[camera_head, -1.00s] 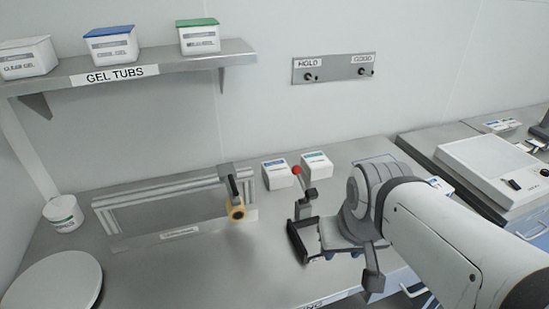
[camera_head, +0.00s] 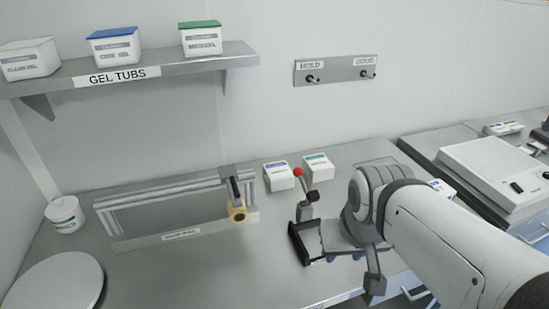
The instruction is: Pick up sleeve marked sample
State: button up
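I cannot make out a sleeve marked sample in this view. My gripper (camera_head: 337,262) is low over the bench at right of centre, with its fingers spread wide apart. No held object shows between them, though the gripper body hides part of the bench behind it. A yellow ring-shaped roll (camera_head: 238,214) sits at the right end of a silver rail frame (camera_head: 150,203), left of my gripper. The small label on the frame's front is too blurred to read.
Two white tubs, one blue-labelled (camera_head: 278,178) and one green-labelled (camera_head: 316,169), stand near the wall. A peg plate (camera_head: 336,71) is on the wall. A shelf (camera_head: 150,72) holds gel tubs.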

aim_at(279, 176)
jog(key=z, duration=0.05)
jog(key=k, duration=0.55)
jog(key=u, duration=2.65)
jog(key=k, duration=0.6)
jog(key=z, duration=2.15)
jog(key=i, duration=1)
jog(key=u, duration=0.05)
